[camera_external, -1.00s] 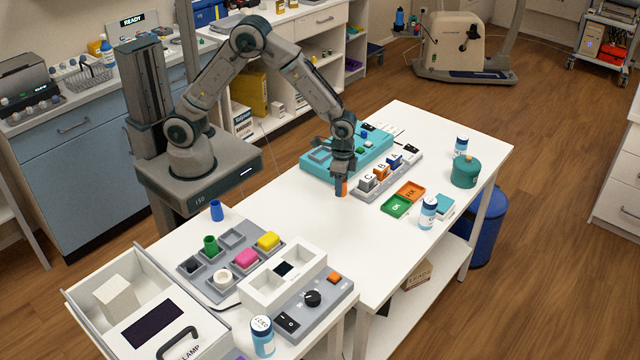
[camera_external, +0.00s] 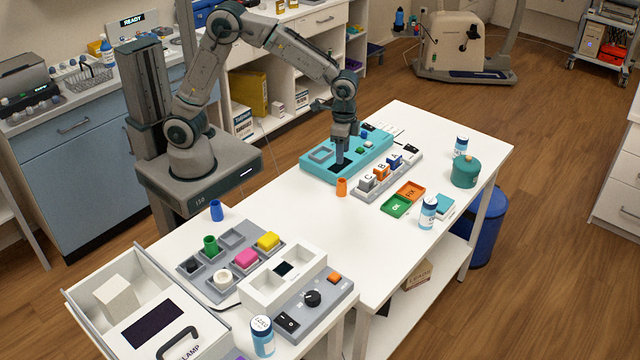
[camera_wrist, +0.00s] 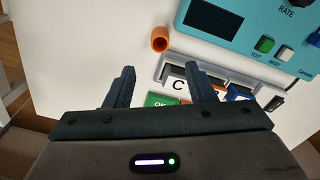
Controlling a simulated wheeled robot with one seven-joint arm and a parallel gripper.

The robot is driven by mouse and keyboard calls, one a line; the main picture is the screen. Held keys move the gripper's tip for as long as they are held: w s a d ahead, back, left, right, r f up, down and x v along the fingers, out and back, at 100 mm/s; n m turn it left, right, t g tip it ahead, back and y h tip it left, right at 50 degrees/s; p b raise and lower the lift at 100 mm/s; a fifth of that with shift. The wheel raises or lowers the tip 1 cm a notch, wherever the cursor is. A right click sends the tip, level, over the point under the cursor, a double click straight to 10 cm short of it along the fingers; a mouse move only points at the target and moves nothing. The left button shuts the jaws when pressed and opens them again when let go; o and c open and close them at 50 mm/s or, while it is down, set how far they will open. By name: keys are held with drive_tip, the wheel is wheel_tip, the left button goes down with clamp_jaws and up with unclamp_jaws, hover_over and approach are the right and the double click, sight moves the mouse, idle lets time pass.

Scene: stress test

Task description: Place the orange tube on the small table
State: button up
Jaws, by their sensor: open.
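The orange tube (camera_external: 341,187) stands upright on the white table (camera_external: 310,222), just left of the rack of lettered blocks. In the wrist view the orange tube (camera_wrist: 160,39) shows its open, hollow top and lies beyond my fingertips. My gripper (camera_external: 341,160) is above and behind the tube, over the teal device, apart from the tube. In the wrist view my gripper (camera_wrist: 159,80) has its two fingers spread with nothing between them.
A teal device (camera_external: 318,167) lies behind the tube. A blue tube (camera_external: 216,211) stands at the left. The tabletop in front of the orange tube is clear.

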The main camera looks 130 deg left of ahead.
drive_tip(key=s+d+r+m+t, duration=0.1)
drive_tip(key=s+d+r, duration=0.3)
drive_tip(key=d, duration=0.6)
drive_tip(key=s+d+r+m+t, duration=0.1)
drive_tip(key=s+d+r, duration=0.3)
drive_tip(key=s+d, duration=0.5)
drive_tip(key=shift+s+d+r+m, duration=0.2)
drive_tip(key=shift+d+m, duration=0.6)
drive_tip(key=shift+m+t, duration=0.4)
drive_tip(key=shift+m, duration=0.1)
drive_tip(key=s+d, duration=0.1)
drive_tip(key=s, duration=0.1)
drive_tip(key=s+d, duration=0.1)
drive_tip(key=s, duration=0.1)
drive_tip(key=s+d+f, duration=0.1)
drive_tip(key=s, duration=0.1)
drive_tip(key=shift+d, duration=0.35)
drive_tip(key=shift+c, duration=0.9)
drive_tip(key=shift+s+d, duration=0.1)
drive_tip(key=shift+s, duration=0.15)
drive_tip(key=shift+c, duration=0.8)
drive_tip(key=shift+w, duration=0.1)
